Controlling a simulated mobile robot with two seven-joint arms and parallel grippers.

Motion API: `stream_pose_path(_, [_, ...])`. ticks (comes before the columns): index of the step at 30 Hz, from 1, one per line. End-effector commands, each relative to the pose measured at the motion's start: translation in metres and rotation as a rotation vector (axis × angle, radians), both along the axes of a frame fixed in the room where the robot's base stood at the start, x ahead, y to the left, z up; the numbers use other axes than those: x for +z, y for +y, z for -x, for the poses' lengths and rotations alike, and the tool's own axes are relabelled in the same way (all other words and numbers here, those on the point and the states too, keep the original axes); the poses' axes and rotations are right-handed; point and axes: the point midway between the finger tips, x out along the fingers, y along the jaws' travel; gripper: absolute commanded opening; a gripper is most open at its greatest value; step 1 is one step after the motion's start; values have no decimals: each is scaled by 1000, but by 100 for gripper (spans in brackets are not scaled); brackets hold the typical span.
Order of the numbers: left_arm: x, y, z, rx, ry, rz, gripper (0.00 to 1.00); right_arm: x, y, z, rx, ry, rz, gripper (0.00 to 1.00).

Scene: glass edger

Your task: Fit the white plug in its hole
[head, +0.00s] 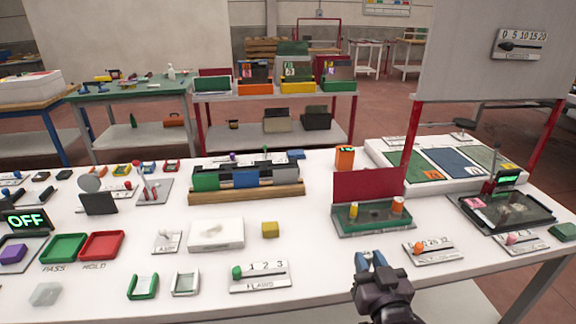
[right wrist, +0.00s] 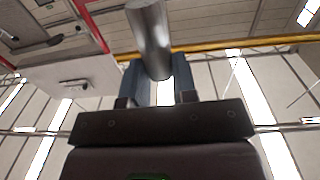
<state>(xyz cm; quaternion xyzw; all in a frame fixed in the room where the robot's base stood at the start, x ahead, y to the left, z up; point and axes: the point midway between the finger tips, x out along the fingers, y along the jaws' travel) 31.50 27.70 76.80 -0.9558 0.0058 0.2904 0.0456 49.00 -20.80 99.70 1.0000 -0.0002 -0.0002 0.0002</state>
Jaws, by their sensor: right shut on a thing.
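My right gripper (head: 370,262) is at the front edge of the table, right of the middle in the head view, its blue fingers pointing up the picture. In the right wrist view its fingers (right wrist: 158,88) are shut on a smooth, pale grey cylinder (right wrist: 150,38). Whether this is the white plug I cannot tell for sure; it looks grey in the shade, and in the head view I cannot make it out. I cannot pick out the plug's hole. My left gripper is not in view.
A green-edged tray (head: 375,231) with a red back panel (head: 368,184) stands beyond my right gripper. A dial plate (head: 433,250) lies to its right, a FLAWS slider plate (head: 260,277) to its left.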

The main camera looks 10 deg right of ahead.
Motion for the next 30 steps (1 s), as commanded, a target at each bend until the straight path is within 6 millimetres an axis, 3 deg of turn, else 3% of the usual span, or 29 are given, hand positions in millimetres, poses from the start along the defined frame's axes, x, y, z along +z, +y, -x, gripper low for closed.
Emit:
stream_pose_path(4, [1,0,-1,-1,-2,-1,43,4,1,-2,3,-3,0,0])
stream_pose_path(8, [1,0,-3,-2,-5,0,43,20,4,-12,15,-9,0,0])
stream_pose_path(18, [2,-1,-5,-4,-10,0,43,100,14,-59,99,-11,2,0])
stream_pose_path(24, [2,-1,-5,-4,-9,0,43,134,21,-80,172,-6,3,0])
stream_pose_path(30, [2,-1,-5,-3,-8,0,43,140,27,-91,248,1,2,0])
